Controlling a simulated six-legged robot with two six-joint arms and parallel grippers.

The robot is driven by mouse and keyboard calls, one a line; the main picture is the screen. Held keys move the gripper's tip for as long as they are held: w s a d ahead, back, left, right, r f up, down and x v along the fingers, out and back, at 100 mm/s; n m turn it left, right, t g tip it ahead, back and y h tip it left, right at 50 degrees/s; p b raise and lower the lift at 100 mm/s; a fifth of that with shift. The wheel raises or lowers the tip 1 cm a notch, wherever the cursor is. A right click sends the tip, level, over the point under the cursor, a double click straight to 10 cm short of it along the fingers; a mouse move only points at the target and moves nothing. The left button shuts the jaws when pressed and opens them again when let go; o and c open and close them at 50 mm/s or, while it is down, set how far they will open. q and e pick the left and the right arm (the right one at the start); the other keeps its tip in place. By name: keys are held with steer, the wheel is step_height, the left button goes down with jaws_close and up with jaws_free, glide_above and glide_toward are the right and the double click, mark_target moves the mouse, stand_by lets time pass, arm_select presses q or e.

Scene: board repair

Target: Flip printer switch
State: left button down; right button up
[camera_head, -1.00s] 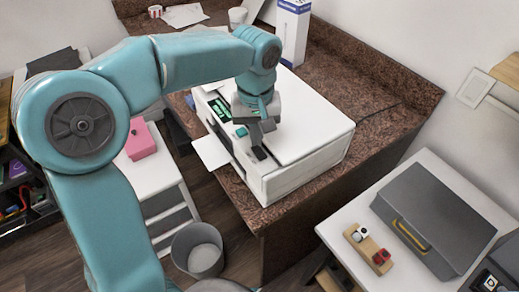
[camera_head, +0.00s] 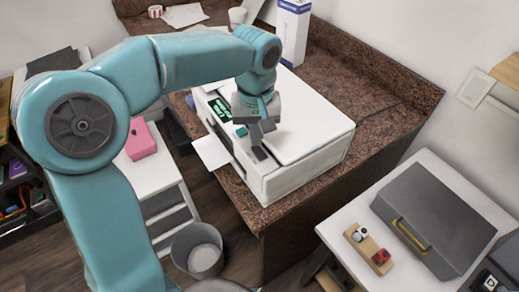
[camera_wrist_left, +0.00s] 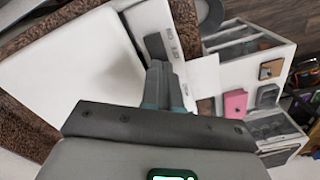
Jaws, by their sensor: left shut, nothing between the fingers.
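The white printer (camera_head: 305,145) sits on the brown stone counter. My left gripper (camera_head: 259,142) points down over the printer's front edge, shut and empty. In the wrist view its closed fingers (camera_wrist_left: 163,88) lie close to a grey switch-like patch (camera_wrist_left: 155,46) with small markings beside it on the printer's front. I cannot tell whether they touch it. The switch's position is unclear. My right gripper is out of view.
A paper sheet (camera_head: 211,152) sticks out at the printer's left side. A white drawer unit with a pink box (camera_head: 140,141) and a grey bin (camera_head: 203,258) stand below left. A grey toolbox (camera_head: 432,220) sits on a white table at right. A blue-white carton (camera_head: 293,30) stands behind.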

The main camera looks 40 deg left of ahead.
arm_select(q)
steer(key=shift+f+b, duration=0.75)
steer(key=shift+f, duration=0.25)
stand_by(0.4)
steer(key=shift+r+p, duration=0.6)
step_height(320, 180, up, 6)
steer(key=p, duration=0.5)
steer(key=shift+f, duration=0.1)
